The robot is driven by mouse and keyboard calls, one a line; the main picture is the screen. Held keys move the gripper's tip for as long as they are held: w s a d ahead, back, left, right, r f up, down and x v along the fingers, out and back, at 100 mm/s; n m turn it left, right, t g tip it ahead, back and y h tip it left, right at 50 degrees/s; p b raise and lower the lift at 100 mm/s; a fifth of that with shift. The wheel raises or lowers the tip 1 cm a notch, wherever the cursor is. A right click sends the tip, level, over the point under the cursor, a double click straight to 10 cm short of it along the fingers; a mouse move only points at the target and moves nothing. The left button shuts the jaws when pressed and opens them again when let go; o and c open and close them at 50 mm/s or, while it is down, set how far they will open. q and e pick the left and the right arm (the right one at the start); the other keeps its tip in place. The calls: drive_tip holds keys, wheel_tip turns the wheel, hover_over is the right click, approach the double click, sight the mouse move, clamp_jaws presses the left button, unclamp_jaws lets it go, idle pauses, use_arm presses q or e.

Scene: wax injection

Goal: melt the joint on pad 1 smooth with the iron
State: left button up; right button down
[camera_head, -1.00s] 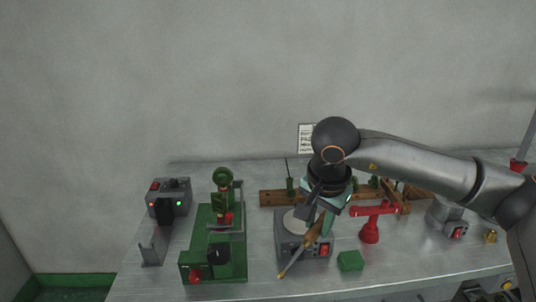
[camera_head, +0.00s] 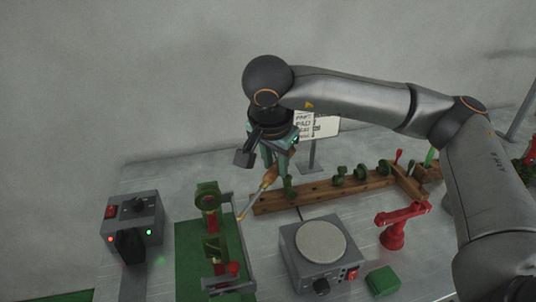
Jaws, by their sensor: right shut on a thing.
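My right gripper (camera_head: 272,160) is shut on the iron (camera_head: 267,181), a thin tool with a wooden-coloured handle. It holds the iron tilted in the air, with the thin tip (camera_head: 242,215) pointing down and to the left. The tip appears just right of a green fixture (camera_head: 187,250) that carries green and red parts (camera_head: 208,197); I cannot tell whether it touches anything. I cannot make out which part is pad 1 or its joint. My left gripper is not in view.
A grey box (camera_head: 146,218) with lit lamps stands at the left. A grey heater with a round pale plate (camera_head: 321,241), a red stand (camera_head: 393,238) and a green block (camera_head: 383,279) are at the right. A wooden rack (camera_head: 320,192) with green pieces and a sign (camera_head: 318,125) stand behind.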

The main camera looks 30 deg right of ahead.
sight(260, 192)
drive_tip(key=shift+s+a+f+b, duration=0.35)
drive_tip(key=shift+s+a+f, duration=0.2)
drive_tip(key=shift+a, duration=0.25)
drive_tip(key=shift+s+a+f+b, duration=0.25)
drive_tip(key=shift+a+f, duration=0.25)
drive_tip(key=shift+a, duration=0.15)
drive_tip(key=shift+s+a+f+b, duration=0.15)
drive_tip(key=shift+s+a+f, duration=0.05)
drive_tip(key=shift+a+f, duration=0.4)
drive_tip(key=shift+r, duration=0.1)
drive_tip(key=shift+s+a+b, duration=0.1)
drive_tip(key=shift+a+b, duration=0.2)
drive_tip(key=shift+b, duration=0.05)
idle(0.3)
idle(2.1)
drive_tip(key=shift+w+d+r+p, duration=0.35)
drive_tip(key=shift+d+r, duration=0.45)
drive_tip(key=shift+d, duration=0.05)
drive_tip(key=shift+w+d+r+p, duration=0.3)
drive_tip(key=shift+w+d+r, duration=0.05)
drive_tip(key=shift+d+r, duration=0.5)
